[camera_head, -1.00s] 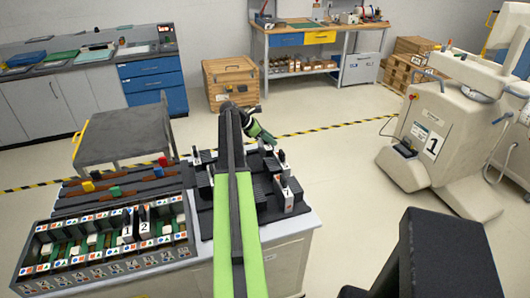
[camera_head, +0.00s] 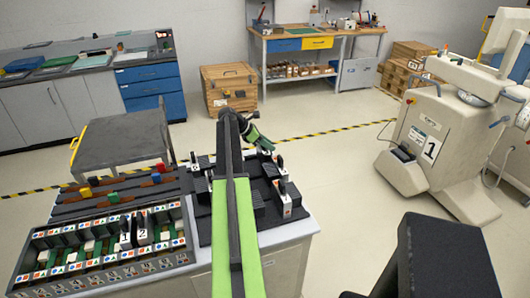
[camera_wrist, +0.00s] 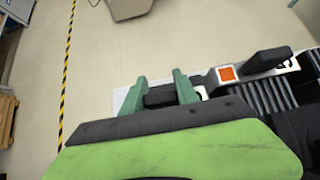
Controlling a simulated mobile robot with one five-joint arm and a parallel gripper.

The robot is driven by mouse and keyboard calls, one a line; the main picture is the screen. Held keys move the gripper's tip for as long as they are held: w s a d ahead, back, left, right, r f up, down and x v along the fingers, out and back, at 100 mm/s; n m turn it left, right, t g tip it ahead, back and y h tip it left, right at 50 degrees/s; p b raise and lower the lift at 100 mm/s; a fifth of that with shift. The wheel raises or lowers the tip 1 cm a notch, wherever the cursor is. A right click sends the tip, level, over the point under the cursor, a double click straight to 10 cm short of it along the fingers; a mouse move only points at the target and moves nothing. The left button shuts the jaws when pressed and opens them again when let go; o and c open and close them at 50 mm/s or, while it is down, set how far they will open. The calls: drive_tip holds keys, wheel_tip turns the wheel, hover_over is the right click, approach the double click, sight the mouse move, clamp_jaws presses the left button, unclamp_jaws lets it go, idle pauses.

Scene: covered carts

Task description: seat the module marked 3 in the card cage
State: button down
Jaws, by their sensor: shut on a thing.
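The card cage (camera_head: 183,252) is the long slotted tray at the front left of the cart. Modules marked 1 (camera_head: 124,241) and 2 (camera_head: 142,236) stand upright in it, black handles up. My gripper (camera_head: 267,147) is over the far right of the black module rack (camera_head: 203,212), right of the cage. In the wrist view its green fingers (camera_wrist: 161,92) are shut on a dark handle (camera_wrist: 160,98). The number of the held module is hidden, so I cannot tell whether it is 3. Another module, with an orange square (camera_wrist: 227,73) and black handle, stands close to the right.
A module with a red mark (camera_head: 286,209) stands at the rack's front right. Brown rails with coloured blocks (camera_head: 118,189) lie behind the cage. A grey trolley (camera_head: 122,143) is behind the cart. Open floor lies beyond the rack; a large machine marked 1 (camera_head: 428,149) stands right.

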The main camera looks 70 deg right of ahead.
wheel_tip(320, 180, up, 10)
drive_tip(key=p, duration=1)
drive_tip(key=shift+r, duration=0.2)
